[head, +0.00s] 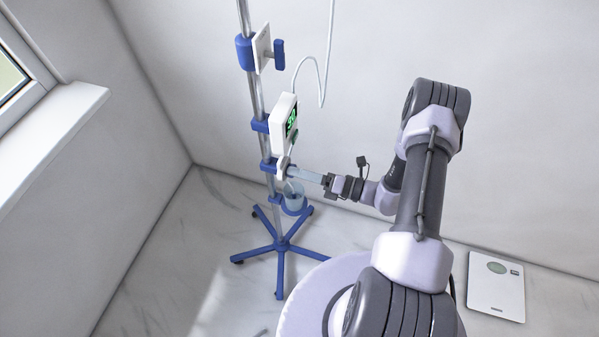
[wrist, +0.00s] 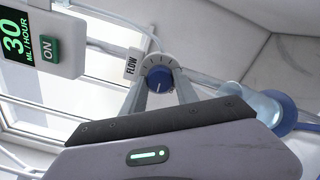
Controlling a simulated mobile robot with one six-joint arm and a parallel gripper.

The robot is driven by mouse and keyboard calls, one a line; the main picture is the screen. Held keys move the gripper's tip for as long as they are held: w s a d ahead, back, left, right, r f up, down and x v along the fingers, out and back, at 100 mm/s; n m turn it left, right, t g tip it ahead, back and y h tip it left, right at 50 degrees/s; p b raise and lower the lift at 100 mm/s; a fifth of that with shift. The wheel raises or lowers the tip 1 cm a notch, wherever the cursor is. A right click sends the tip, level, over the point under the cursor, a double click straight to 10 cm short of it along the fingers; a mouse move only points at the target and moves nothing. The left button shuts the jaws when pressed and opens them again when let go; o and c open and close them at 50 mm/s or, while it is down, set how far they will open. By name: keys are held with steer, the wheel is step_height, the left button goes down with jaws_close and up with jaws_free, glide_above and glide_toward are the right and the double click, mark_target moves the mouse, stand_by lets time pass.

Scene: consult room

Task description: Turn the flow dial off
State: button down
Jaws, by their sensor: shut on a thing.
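The flow dial (wrist: 159,78) is a round blue knob on a white, tick-marked plate labelled FLOW in the wrist view. My gripper (wrist: 160,88) has one pale finger on each side of the knob and is shut on it. In the head view my gripper (head: 292,172) reaches left to the white dial plate (head: 282,165) on the pole; the knob itself is hidden there. The pump box (wrist: 38,38) shows a green 30 ML/HOUR display and a green ON label. The pump box is also in the head view (head: 283,122), above the dial.
The steel pole (head: 245,20) stands on a blue wheeled base (head: 281,247). A clear cup (head: 293,195) sits in a blue holder below the dial. A thin tube (head: 325,75) hangs beside the pump. A white scale (head: 496,288) lies on the floor at right. A window sill (head: 50,125) is at left.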

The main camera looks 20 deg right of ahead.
steer(key=shift+n+b, duration=0.5)
steer(key=shift+n, duration=3.6)
steer(key=c, duration=0.9)
jaws_free()
steer(key=p+v, duration=0.3)
steer(key=v, duration=1.4)
steer(key=shift+s+d, duration=0.15)
steer(key=shift+d, duration=0.05)
